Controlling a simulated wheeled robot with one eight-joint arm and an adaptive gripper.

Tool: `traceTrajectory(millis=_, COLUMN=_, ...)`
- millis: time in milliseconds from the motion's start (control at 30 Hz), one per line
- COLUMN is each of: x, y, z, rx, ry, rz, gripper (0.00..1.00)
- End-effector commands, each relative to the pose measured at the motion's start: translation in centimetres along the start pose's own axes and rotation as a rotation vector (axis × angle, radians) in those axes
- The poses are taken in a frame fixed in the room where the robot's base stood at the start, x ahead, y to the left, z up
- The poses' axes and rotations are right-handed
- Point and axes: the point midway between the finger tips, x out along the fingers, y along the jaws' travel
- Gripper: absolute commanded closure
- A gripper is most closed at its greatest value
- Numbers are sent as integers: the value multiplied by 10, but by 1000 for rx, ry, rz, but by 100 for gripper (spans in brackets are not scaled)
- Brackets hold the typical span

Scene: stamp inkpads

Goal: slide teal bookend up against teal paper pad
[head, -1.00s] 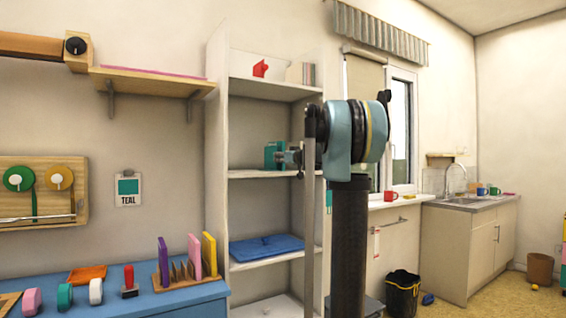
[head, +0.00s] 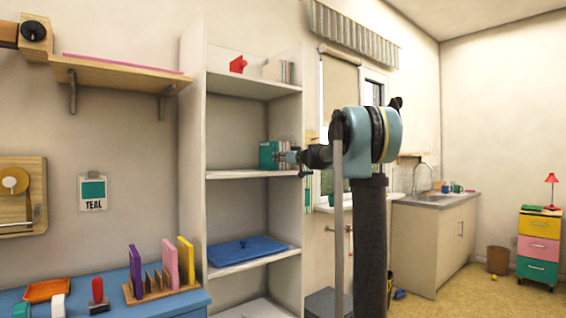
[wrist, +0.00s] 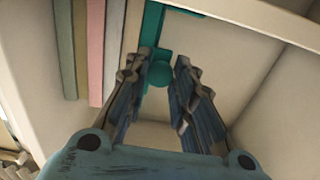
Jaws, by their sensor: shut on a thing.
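The teal bookend (wrist: 160,74) shows in the wrist view as an upright strip with a round knob. My gripper (wrist: 164,58) is shut on it at the knob, one finger on each side. In the head view, my gripper (head: 284,157) reaches the middle shelf from the right, at a teal block (head: 268,153). I cannot tell there which part is bookend and which is the teal paper pad. In the wrist view, greenish, pink and pale upright slabs stand left of the bookend; no teal pad can be singled out among them.
A bare pale shelf surface lies right of the bookend in the wrist view. A card marked TEAL (head: 93,190) hangs on the wall.

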Motion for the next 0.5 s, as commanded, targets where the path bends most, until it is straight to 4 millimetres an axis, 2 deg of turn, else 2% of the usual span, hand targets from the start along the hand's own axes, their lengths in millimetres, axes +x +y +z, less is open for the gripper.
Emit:
traceTrajectory(millis=167, x=0, y=1, z=0, rx=0, ry=0, rz=2, gripper=100)
traceTrajectory(millis=200, x=0, y=0, z=0, rx=0, ry=0, rz=2, gripper=75)
traceTrajectory(millis=300, x=0, y=0, z=0, rx=0, ry=0, rz=1, gripper=56)
traceTrajectory(millis=500, x=0, y=-1, z=0, rx=0, ry=0, rz=0, gripper=56)
